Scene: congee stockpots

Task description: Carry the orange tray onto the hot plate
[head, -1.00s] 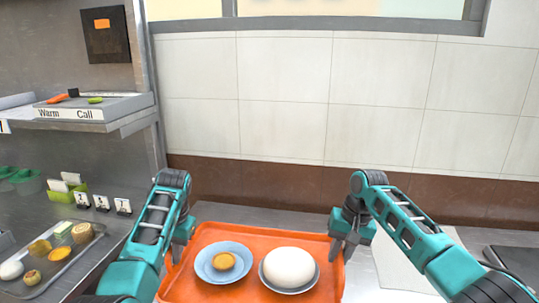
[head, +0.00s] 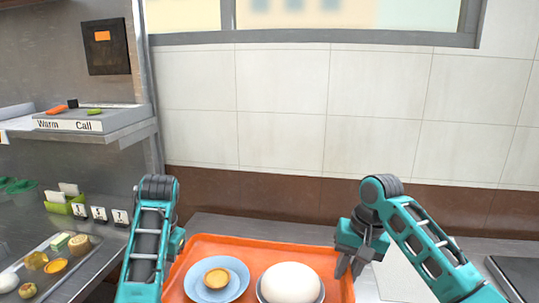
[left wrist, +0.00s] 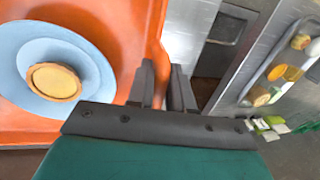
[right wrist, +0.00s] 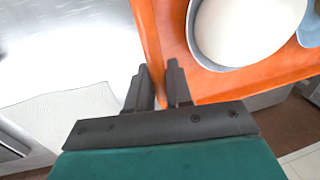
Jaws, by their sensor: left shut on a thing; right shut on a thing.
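The orange tray (head: 245,250) is at the bottom centre of the head view, its near part cut off. It bears a blue dish with a small yellow-orange item (head: 217,279) and a bowl with a large white dome-shaped item (head: 290,282). My right gripper (head: 350,266) is shut on the tray's right rim; the right wrist view shows the rim between its fingers (right wrist: 158,88). My left gripper (left wrist: 163,88) is shut on the opposite rim in the left wrist view. A dark flat slab (head: 517,272) lies at the far right; I cannot tell whether it is the hot plate.
A pale flat sheet (head: 398,272) lies on the counter right of the tray. At left are a metal tray of small foods (head: 75,262), card stands (head: 100,214) and a shelf marked Warm and Call (head: 70,125). A tiled wall (head: 280,110) closes off the back.

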